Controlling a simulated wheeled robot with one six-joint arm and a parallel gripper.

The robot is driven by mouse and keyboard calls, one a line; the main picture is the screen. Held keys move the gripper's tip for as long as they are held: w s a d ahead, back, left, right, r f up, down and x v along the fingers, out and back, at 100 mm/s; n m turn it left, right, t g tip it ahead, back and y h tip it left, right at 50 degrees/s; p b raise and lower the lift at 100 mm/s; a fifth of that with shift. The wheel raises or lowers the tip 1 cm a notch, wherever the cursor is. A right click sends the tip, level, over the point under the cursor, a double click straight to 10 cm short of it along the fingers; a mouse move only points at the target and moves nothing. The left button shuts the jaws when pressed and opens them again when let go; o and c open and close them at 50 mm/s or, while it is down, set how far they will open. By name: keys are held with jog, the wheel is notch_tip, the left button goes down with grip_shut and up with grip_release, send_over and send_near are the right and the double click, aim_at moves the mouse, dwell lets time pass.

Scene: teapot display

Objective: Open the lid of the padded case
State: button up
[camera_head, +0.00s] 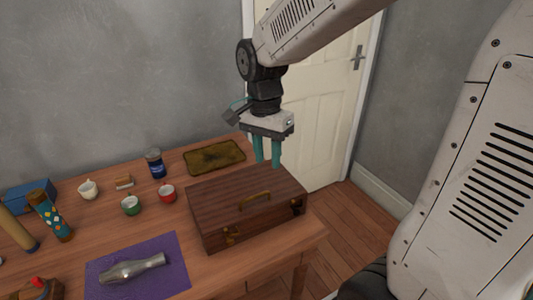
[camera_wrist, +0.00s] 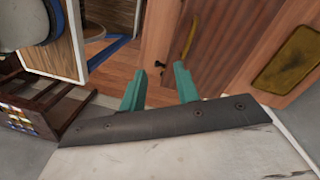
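In the wrist view the fingertips (camera_wrist: 159,69) are spread beside the case.
A dark gold tray (camera_head: 214,157) lies behind the case. A blue jar (camera_head: 156,164), red cup (camera_head: 168,193) and green cup (camera_head: 131,205) stand to its left. A metal object (camera_head: 132,268) lies on a purple cloth (camera_head: 172,284) at the front. A door (camera_head: 318,125) stands behind.

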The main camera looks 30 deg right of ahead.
dwell(0.4)
jog(key=s+r+n+t, duration=0.1)
jog(key=s+r+n, duration=0.1)
jog(key=s+n, duration=0.4)
jog(key=s+d+r+n+t, duration=0.1)
jog(key=s+r+n, duration=0.1)
jog(key=s+n, duration=0.4)
jog(key=s, duration=0.5)
jog(key=shift+s+r+n, duration=0.2)
jog(key=shift+r+n, duration=0.1)
jog(key=shift+r, duration=0.1)
jog(key=shift+s+r, duration=0.15)
jog(key=shift+c, duration=1.2)
jog(key=shift+r+t, duration=0.15)
jog(key=shift+t, duration=0.15)
grip_shut()
jog(key=shift+d, duration=0.15)
